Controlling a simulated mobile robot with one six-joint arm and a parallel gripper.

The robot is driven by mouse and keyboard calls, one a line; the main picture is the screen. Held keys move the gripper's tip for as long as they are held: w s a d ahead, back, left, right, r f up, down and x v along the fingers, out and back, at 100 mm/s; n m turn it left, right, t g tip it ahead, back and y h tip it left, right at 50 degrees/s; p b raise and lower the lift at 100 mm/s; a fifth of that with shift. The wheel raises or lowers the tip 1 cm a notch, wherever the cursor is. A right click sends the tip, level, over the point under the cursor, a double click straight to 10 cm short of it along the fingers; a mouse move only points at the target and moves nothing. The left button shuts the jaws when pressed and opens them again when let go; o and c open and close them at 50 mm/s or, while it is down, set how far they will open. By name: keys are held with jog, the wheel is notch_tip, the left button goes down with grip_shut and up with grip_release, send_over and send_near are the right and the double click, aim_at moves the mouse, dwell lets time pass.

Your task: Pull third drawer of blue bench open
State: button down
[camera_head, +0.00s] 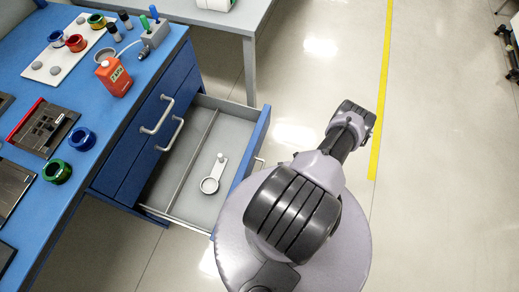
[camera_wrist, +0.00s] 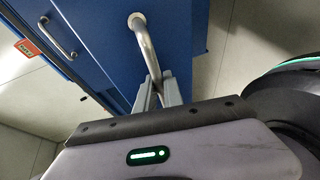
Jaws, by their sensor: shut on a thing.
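The blue bench (camera_head: 105,185) stands at the left of the head view. Its third drawer (camera_head: 262,130), below two closed ones, is pulled well out. In the wrist view my gripper (camera_wrist: 155,92) is shut on the drawer's metal bar handle (camera_wrist: 143,45), against the blue front (camera_wrist: 185,40). In the head view my arm hides the gripper and most of this handle.
The closed drawers have bar handles (camera_head: 156,115) (camera_head: 172,135). The benchtop carries an orange bottle (camera_head: 114,77), spools (camera_head: 82,139) and a white board (camera_head: 62,62). A grey table (camera_head: 225,18) stands behind. Clear floor with a yellow line (camera_head: 379,130) lies to the right.

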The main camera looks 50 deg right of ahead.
jog(key=c, duration=1.5)
grip_release()
jog(key=v, duration=1.7)
jog(key=shift+s+d+r, duration=0.1)
jog(key=shift+d+r, duration=0.05)
jog(key=shift+r, duration=0.05)
